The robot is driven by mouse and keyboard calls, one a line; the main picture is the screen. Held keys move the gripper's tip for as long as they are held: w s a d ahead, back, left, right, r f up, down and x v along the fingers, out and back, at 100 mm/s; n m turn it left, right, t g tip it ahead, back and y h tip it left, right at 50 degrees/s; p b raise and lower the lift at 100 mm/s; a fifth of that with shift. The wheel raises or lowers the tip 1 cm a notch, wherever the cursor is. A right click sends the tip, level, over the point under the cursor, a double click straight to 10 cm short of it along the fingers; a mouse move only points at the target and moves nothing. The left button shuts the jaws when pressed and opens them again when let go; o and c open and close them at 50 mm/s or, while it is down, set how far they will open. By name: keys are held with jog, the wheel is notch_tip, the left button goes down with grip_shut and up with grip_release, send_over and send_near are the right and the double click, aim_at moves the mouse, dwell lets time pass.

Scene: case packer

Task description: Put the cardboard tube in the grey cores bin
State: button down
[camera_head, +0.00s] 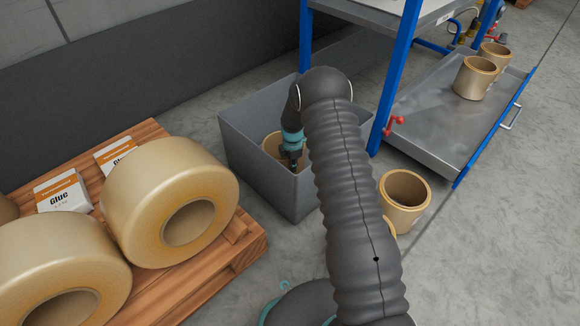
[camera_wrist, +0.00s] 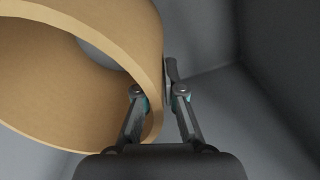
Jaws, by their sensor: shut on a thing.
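The grey bin (camera_head: 257,172) stands on the floor in the middle of the head view, beside the wooden pallet. My gripper (camera_head: 292,158) reaches down inside the bin. The cardboard tube (camera_head: 272,144) is inside the bin walls in the head view, partly hidden by my gripper and the near wall. In the wrist view the tube (camera_wrist: 148,50) fills the upper left, and my gripper (camera_wrist: 160,95) is shut on its wall, one finger inside and one outside. Grey bin walls (camera_wrist: 272,60) surround it. I cannot tell whether the tube touches the bin floor.
The pallet (camera_head: 205,270) at left holds large tape rolls (camera_head: 170,200) and glue boxes (camera_head: 62,190). A tan tube (camera_head: 404,202) stands on the floor right of my arm, with another partly hidden. A blue-framed metal tray (camera_head: 440,125) at right holds two tubes (camera_head: 475,78).

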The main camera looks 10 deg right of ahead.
jog(key=shift+f, duration=0.15)
jog(key=c, duration=1.3)
grip_release()
